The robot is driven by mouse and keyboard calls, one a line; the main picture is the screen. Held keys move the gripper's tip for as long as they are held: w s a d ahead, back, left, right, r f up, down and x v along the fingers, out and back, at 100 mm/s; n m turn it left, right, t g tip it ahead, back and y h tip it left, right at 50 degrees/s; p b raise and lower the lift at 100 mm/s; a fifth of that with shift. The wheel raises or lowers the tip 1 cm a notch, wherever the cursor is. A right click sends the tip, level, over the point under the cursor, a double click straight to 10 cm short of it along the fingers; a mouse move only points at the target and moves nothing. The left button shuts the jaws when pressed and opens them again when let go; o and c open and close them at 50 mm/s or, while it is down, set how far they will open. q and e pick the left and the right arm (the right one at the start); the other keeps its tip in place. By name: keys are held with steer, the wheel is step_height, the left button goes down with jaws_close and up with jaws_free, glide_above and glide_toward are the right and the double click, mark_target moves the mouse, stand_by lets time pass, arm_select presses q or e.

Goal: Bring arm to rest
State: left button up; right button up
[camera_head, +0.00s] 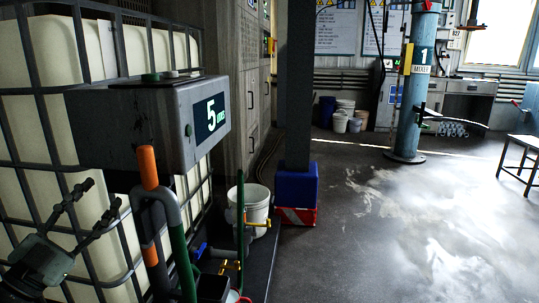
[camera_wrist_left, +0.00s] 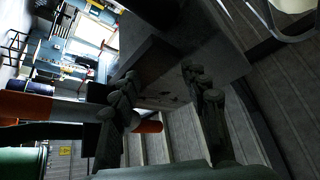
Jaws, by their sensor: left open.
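My left gripper (camera_head: 99,197) is at the lower left of the head view, in front of the white caged tank (camera_head: 35,120). Its two dark fingers are spread apart with nothing between them. It is left of the grey pipe with orange bands (camera_head: 147,170) and below the grey box with the display reading 5 (camera_head: 211,115). In the left wrist view the open fingers (camera_wrist_left: 160,78) point up the picture, and an orange-ended pipe (camera_wrist_left: 50,106) passes behind the left finger. Whether the gripper touches the pipe or cage cannot be told. My right gripper is not in view.
A green pipe (camera_head: 182,262) and a white bucket (camera_head: 250,212) stand right of the gripper. A dark post with a blue base (camera_head: 297,185) is further right. A blue column marked 1 (camera_head: 410,110) stands behind. The floor at right (camera_head: 400,240) is clear.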

arm_select(q)
steer(key=s+a+f+n+g+y, duration=0.1)
steer(key=a+f+n+g+y, duration=0.2)
steer(key=f+y, duration=0.5)
steer(key=s+a+f+n+g+y, duration=0.1)
steer(key=f+n+g+y, duration=0.3)
steer(key=f, duration=0.7)
steer(key=s+d+f+n+g+y, duration=0.1)
steer(key=s+d+f+g, duration=0.1)
steer(key=s+f+g, duration=1.15)
steer(key=s+d+f+n+t+h, duration=0.3)
steer(key=s+d+f, duration=0.4)
steer(key=d, duration=0.4)
steer(key=shift+g, duration=0.55)
steer(key=shift+a+f+p, duration=0.15)
steer(key=shift+f+p, duration=1.2)
steer(key=shift+f, duration=0.9)
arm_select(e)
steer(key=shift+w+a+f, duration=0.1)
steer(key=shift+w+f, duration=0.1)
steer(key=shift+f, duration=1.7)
